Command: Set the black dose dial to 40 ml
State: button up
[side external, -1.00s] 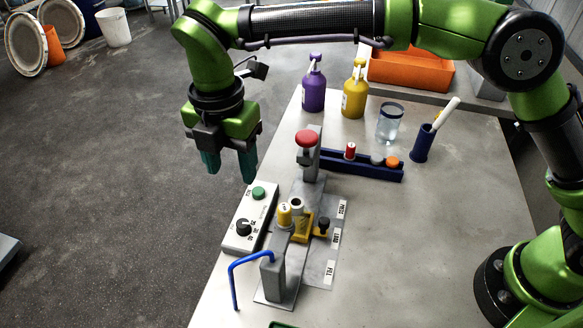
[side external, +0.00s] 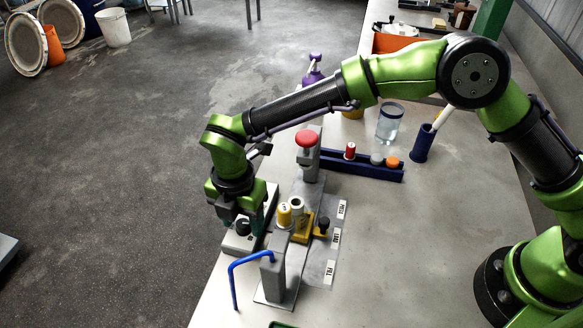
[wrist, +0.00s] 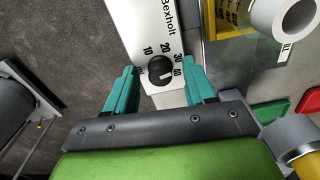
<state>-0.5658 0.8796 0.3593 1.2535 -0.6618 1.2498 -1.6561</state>
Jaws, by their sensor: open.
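The black dose dial (wrist: 160,70) is on a white control box (wrist: 142,18) marked 10, 20, 30 and 40 around it. A light pointer line shows on the dial's lower right part; I cannot tell its exact reading. My gripper (wrist: 159,76) is open, with one teal finger on each side of the dial. Gaps show between the fingers and the dial in the wrist view. In the side view my gripper (side external: 242,222) is low over the control box (side external: 236,245) and partly hides the dial (side external: 243,227).
To the right stand the column with a red knob (side external: 307,139), a yellow-capped vial (side external: 284,214), a yellow slide holder (side external: 302,228) and a grey post with a blue tube (side external: 250,256). A blue rack (side external: 370,170) lies behind. Open floor is to the left.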

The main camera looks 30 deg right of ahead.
grip_shut()
jog(key=shift+m, duration=0.3)
jog(key=m, duration=0.9)
jog(key=shift+r, duration=0.1)
dwell(0.6)
grip_release()
